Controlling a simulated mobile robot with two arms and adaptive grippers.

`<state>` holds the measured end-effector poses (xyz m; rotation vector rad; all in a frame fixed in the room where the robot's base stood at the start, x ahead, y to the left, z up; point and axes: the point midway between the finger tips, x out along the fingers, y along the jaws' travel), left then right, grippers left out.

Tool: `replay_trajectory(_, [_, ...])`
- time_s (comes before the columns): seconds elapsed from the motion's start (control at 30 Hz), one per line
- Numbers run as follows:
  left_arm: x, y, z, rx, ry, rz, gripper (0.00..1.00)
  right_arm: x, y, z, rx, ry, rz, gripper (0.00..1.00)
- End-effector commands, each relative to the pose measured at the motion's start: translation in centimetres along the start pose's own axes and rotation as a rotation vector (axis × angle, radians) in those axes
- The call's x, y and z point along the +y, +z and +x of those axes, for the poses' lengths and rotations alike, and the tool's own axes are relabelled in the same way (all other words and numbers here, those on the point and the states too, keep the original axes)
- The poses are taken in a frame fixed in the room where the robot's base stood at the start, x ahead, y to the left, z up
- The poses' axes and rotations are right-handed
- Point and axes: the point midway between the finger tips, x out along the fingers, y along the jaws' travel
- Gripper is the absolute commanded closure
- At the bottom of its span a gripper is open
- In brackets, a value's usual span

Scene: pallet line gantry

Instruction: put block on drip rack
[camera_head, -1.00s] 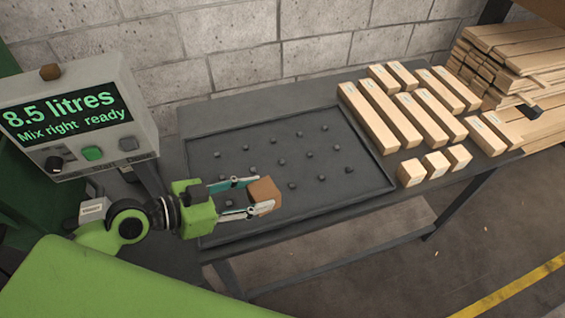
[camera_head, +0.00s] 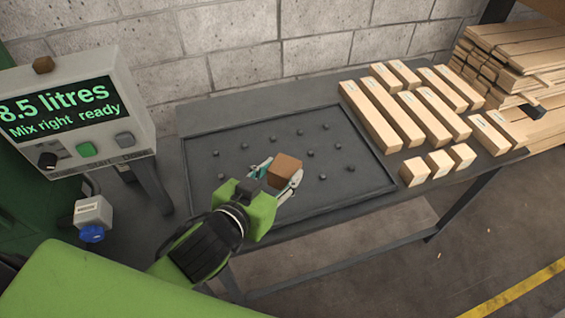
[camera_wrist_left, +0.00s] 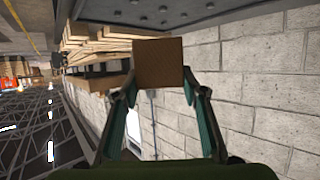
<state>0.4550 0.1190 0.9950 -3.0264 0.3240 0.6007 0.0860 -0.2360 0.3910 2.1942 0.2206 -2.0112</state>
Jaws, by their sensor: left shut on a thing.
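A brown block (camera_head: 285,169) is gripped between the fingers of my left gripper (camera_head: 275,176), which is shut on it. In the head view the block appears over the middle of the dark drip rack (camera_head: 345,190), a shallow rimmed tray with several small studs. Whether the block touches the studs cannot be told from the head view. In the left wrist view the block (camera_wrist_left: 158,63) sits between the fingertips, with the studded surface (camera_wrist_left: 200,12) at the top edge. My right gripper is not in view.
Several pale wood beams (camera_head: 372,116) and short pale blocks (camera_head: 438,163) lie right of the rack. Stacked planks (camera_head: 510,60) stand at the far right. A control box (camera_head: 75,115) reading 8.5 litres stands at left, with a blue-knobbed valve (camera_head: 92,233) below. A block wall is behind.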

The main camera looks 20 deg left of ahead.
Motion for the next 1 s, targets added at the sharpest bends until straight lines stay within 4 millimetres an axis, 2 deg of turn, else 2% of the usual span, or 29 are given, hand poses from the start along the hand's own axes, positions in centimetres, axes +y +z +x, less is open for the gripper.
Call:
replay_trajectory(0.17, [-0.1,-0.3,0.6,0.004,-0.022,-0.009,0.83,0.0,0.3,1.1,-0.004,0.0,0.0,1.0])
replay_trajectory(0.37, [-0.6,0.1,2.7,0.007,-0.022,-0.006,0.83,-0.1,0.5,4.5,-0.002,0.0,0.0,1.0])
replay_trajectory(0.67, [-2.4,-0.3,9.8,-0.001,-0.024,-0.003,0.83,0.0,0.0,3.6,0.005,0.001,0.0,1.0])
replay_trajectory(0.8, [-2.9,1.6,12.8,-0.003,-0.023,-0.005,0.83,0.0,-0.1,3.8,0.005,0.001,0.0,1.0])
replay_trajectory(1.0, [-3.3,2.9,15.2,-0.001,-0.021,-0.006,0.83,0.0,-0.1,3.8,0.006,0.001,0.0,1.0])
